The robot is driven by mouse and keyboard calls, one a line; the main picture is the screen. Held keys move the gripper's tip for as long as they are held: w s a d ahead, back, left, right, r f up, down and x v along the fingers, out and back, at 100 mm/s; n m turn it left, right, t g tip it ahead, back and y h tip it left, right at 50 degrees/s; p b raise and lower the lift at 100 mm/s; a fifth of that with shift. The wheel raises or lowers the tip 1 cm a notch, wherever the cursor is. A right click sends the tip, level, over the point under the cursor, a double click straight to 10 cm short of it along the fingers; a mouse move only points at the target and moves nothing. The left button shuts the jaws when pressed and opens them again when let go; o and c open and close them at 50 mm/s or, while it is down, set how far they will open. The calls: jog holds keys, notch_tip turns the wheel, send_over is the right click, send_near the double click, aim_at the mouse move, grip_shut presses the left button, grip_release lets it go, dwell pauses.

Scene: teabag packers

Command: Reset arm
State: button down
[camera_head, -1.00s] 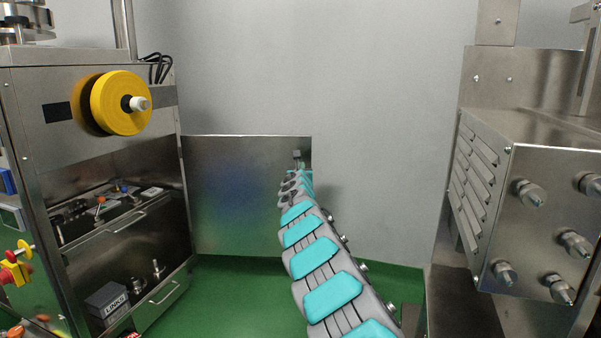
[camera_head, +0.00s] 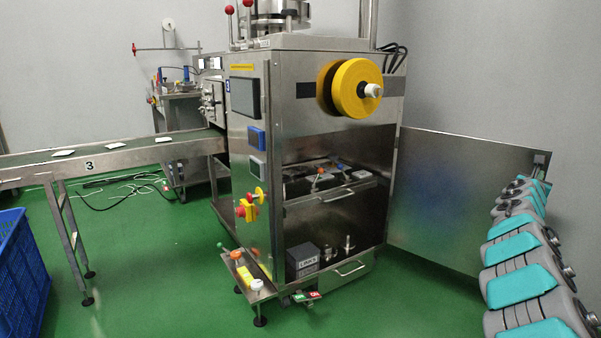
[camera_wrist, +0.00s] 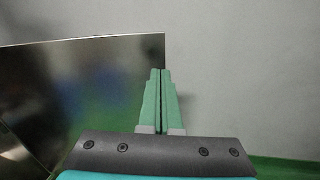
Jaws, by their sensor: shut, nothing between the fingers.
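My arm (camera_head: 520,285), grey with turquoise covers, stretches away from me at the right of the head view. My gripper (camera_wrist: 160,72) shows in the wrist view with its two green fingers together and nothing between them. In the head view its end (camera_head: 541,158) is small and far off, in front of the steel panel (camera_head: 460,185). The gripper touches nothing that I can see.
A steel packing machine (camera_head: 295,180) with a yellow reel (camera_head: 356,88) stands in the middle. A conveyor (camera_head: 20,172) marked 3 carries several white packets at the left. A blue crate (camera_head: 22,265) stands at the lower left.

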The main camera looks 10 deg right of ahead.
jog(key=s+a+r+m+g+h+p, duration=0.1)
jog(key=s+a+r+m+g+h, duration=0.1)
jog(key=s+r+m+g, duration=0.25)
jog(key=s+a+r+m+g+h+p, duration=0.1)
jog(key=s+a+r+m, duration=0.25)
jog(key=r+m, duration=0.35)
jog(key=s+a+r+m+g+y+p, duration=0.1)
jog(key=s+a+r+m+g+p, duration=0.15)
jog(key=s+a+m, duration=0.5)
jog(key=s+a+f+m+g+y+p, duration=0.1)
jog(key=s+a+f+m+y, duration=0.1)
jog(key=s+a+f+y, duration=0.45)
jog(key=s+a+f+m+y+p, duration=0.15)
jog(key=s+a+f, duration=0.4)
jog(key=a, duration=0.75)
jog(key=s+a+f+m+g+y+p, duration=0.1)
jog(key=s+a+f+m+y, duration=0.25)
jog(key=a+f, duration=0.55)
jog(key=s+a+f+n+g+y+p, duration=0.1)
jog(key=s+a+f+y, duration=0.1)
jog(key=s+a, duration=0.5)
jog(key=s+a+f+n+g+y, duration=0.1)
jog(key=s+a+f+y, duration=0.1)
jog(key=s+a, duration=0.6)
jog(key=a+y, duration=0.1)
jog(key=a, duration=0.5)
jog(key=shift+f+p, duration=0.35)
jog(key=c, duration=1.5)
grip_release()
jog(key=shift+y, duration=0.25)
